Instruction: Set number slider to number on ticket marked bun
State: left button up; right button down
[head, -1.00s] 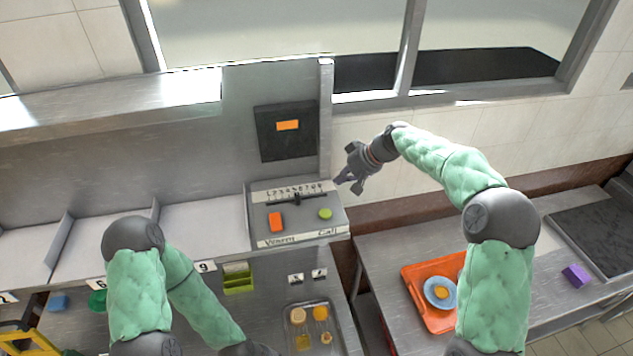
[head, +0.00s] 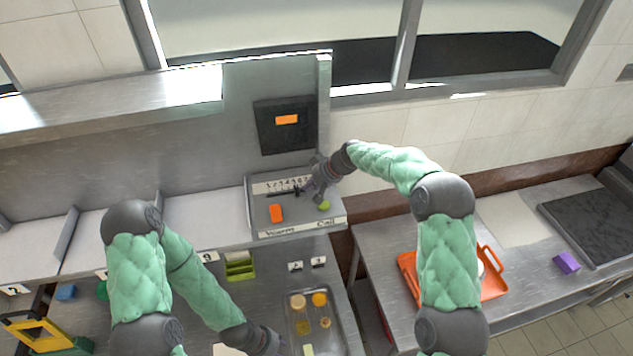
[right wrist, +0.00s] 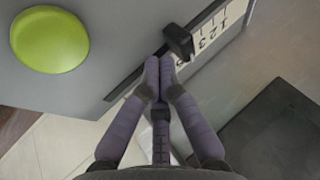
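The number slider is on a grey slanted panel (head: 258,205) with a strip of digits and a dark slot. Its black knob (right wrist: 178,40) shows in the right wrist view, beside the printed digits. My right gripper (right wrist: 160,72) has its purple fingertips together, with nothing seen between them. They are just short of the knob; whether they touch it I cannot tell. In the head view the right gripper (head: 309,192) covers the strip's right part. My left gripper (head: 268,342) is low in the head view, its fingers unclear. No ticket marked bun is legible.
The panel also has an orange button (head: 276,213) and a green button (right wrist: 49,39). A black board (head: 284,140) with an orange patch is on the wall behind. A metal tray (head: 296,328) of food stands below. An orange tray (head: 495,283) is on the right counter.

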aim_at(282, 194)
jog(key=shift+f, duration=0.1)
jog(key=shift+a, duration=0.25)
jog(key=a+b, duration=0.1)
jog(key=a, duration=0.1)
jog(key=s+a+b, duration=0.1)
jog(key=a, duration=0.2)
jog(key=shift+s+a+f+b, duration=0.1)
jog(key=shift+a+b, duration=0.2)
jog(key=shift+b, duration=0.1)
jog(key=shift+a, duration=0.35)
jog(key=shift+d, duration=0.2)
jog(key=shift+r, duration=0.25)
jog(key=shift+s+d+r, duration=0.1)
jog(key=shift+d+r, duration=0.05)
jog(key=shift+r, duration=0.15)
jog(key=v, duration=1.1)
